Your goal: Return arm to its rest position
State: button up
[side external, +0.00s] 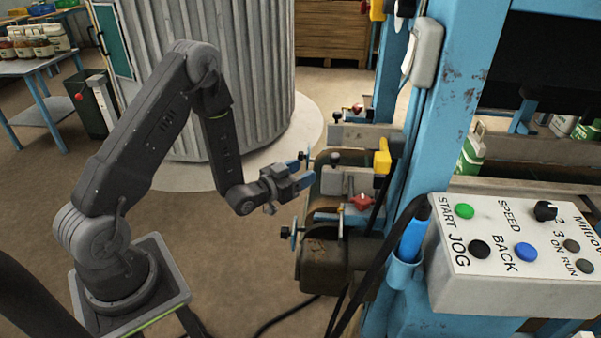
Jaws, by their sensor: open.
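My gripper (305,174) is at the end of my dark grey arm, near the middle of the side external view. Its two blue-tipped fingers are apart, with nothing seen between them. They point right, toward the machine head (330,265), a brown and grey unit with metal plates, a red knob (361,201) and a yellow part (382,156). The fingertips are close to the left side of this unit; I cannot tell whether they touch it. My arm is bent, with its elbow raised high above its base.
A blue machine frame (450,90) stands at right. A control box (500,255) with coloured buttons is in front of it. A corrugated silo (260,80) stands behind my arm. Bare floor lies below my gripper.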

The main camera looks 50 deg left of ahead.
jog(key=s+d+r+g+y, duration=0.1)
jog(key=d+r+g, duration=0.15)
jog(key=r, duration=0.45)
jog(key=s+d+r+g, duration=0.1)
jog(key=r+g, duration=0.2)
jog(key=r, duration=0.4)
jog(key=s+d+r+g, duration=0.2)
jog(key=s, duration=0.5)
jog(key=s+d+r+g, duration=0.2)
jog(key=s+d, duration=0.1)
jog(key=s, duration=0.5)
jog(key=s+d+r+g+h, duration=0.1)
jog(key=s+d+r+g, duration=0.1)
jog(key=s, duration=0.6)
jog(key=shift+s+d+r+g, duration=0.15)
jog(key=shift+d+r+g, duration=0.05)
jog(key=shift+r+g, duration=0.3)
jog(key=shift+o, duration=0.3)
